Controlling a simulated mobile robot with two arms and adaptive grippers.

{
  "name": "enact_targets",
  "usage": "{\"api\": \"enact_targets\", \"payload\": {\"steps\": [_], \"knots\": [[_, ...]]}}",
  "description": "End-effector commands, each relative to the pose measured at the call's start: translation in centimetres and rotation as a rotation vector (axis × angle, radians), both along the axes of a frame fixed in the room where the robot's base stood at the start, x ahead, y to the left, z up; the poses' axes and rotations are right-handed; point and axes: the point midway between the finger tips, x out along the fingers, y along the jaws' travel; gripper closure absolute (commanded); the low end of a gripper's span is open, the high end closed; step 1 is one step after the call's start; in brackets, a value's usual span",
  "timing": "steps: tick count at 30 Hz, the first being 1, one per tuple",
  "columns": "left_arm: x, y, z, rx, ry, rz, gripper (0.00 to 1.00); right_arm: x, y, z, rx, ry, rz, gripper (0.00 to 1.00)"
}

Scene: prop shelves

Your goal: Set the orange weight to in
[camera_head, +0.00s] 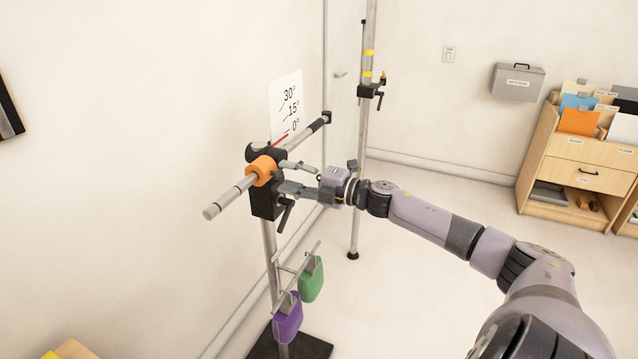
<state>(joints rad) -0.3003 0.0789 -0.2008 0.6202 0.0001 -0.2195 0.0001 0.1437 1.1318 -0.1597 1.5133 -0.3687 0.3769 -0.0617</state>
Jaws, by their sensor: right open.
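The orange weight (262,171) is a ring around a grey horizontal bar (229,197), close to the black clamp block (265,203) on top of a stand. My right gripper (284,177) comes in from the right with its two fingers apart, one above the other. Its fingertips are just right of the weight, close to the clamp; I cannot tell whether they touch anything. A white card (287,103) behind the bar reads 30°, 15° and 0°, with a red pointer near 0°. My left gripper is not in view.
Purple (288,319) and green (311,279) weights hang on a rack low on the stand, below my right gripper. A second pole (360,170) stands behind. A wooden cabinet (562,160) with folders is far right. The floor between is mostly clear.

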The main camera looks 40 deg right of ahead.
Motion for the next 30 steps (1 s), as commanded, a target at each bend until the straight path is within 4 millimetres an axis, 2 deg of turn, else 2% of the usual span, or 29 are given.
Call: {"api": "enact_targets", "payload": {"steps": [18,24,30], "knots": [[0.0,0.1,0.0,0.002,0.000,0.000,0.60,-6.5,-2.7,-0.2,0.002,0.002,0.000,0.59],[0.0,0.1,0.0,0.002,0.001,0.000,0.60,-7.7,-3.2,-0.1,0.001,0.000,-0.001,0.59],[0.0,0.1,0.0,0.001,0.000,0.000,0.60,-8.0,-3.4,0.0,0.000,-0.001,0.000,0.59]]}}
